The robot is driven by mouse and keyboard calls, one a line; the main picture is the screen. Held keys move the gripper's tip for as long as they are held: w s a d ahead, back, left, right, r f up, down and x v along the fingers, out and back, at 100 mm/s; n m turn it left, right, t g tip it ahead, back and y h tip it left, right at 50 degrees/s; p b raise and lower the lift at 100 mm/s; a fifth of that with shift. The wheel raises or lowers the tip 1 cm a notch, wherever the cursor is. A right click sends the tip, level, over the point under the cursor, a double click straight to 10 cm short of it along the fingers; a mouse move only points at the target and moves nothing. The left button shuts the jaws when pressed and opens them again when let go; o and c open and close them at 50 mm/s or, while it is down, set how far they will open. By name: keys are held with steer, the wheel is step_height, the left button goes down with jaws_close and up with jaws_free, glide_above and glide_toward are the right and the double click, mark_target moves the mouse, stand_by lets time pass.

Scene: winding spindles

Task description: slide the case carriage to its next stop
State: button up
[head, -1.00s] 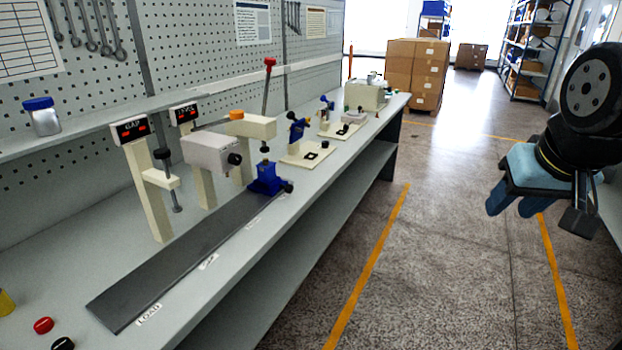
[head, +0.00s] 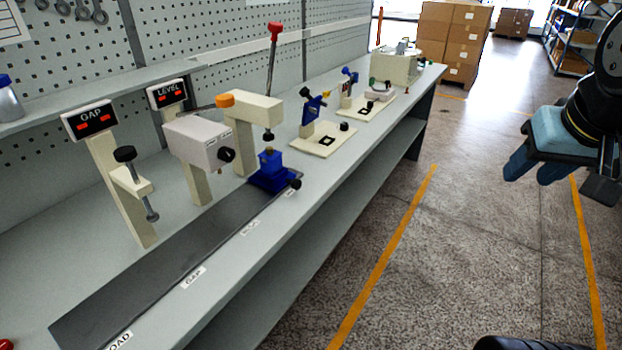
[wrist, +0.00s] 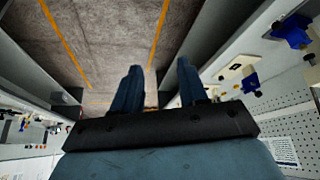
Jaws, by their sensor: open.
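The blue case carriage (head: 270,172) sits at the far end of the dark flat rail (head: 165,255) on the bench. It has a dark knob on its right side and a small brass-coloured piece on top. It stands under the cream press (head: 252,108) with the red-tipped lever (head: 274,50), beside the farthest label. Labels along the rail's front edge include LOAD (head: 118,341) and GAP (head: 192,278). My gripper (head: 531,178) is open and empty, over the aisle, well right of the bench and apart from the carriage. Its two blue fingers (wrist: 160,68) show spread in the wrist view.
GAP (head: 92,120) and LEVEL (head: 167,93) displays stand behind the rail, with a clamp post and a grey box (head: 198,142). More fixtures (head: 320,138) stand farther along the bench. Cartons (head: 450,40) are at the back. The aisle floor (head: 440,255) is clear.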

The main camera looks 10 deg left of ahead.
steer(key=shift+o, duration=0.2)
steer(key=shift+o, duration=0.8)
steer(key=shift+w, duration=0.15)
steer(key=shift+o, duration=0.5)
steer(key=w+f+n+t, duration=0.1)
steer(key=w+f, duration=0.1)
steer(key=w, duration=0.6)
steer(key=w+a+f+n+t, duration=0.1)
steer(key=w+f+t, duration=0.1)
steer(key=w, duration=0.6)
steer(key=shift+w+f, duration=0.25)
steer(key=shift+f, duration=0.05)
steer(key=w+a+f+n+t+y, duration=0.2)
steer(key=w+a+f+n+y, duration=0.15)
steer(key=w+a+f, duration=0.45)
steer(key=n+g+y, duration=0.4)
steer(key=n+y, duration=0.1)
steer(key=y, duration=0.8)
glide_toward(299, 185)
steer(key=x, duration=0.8)
steer(key=shift+w+a, duration=0.1)
steer(key=shift+a, duration=0.1)
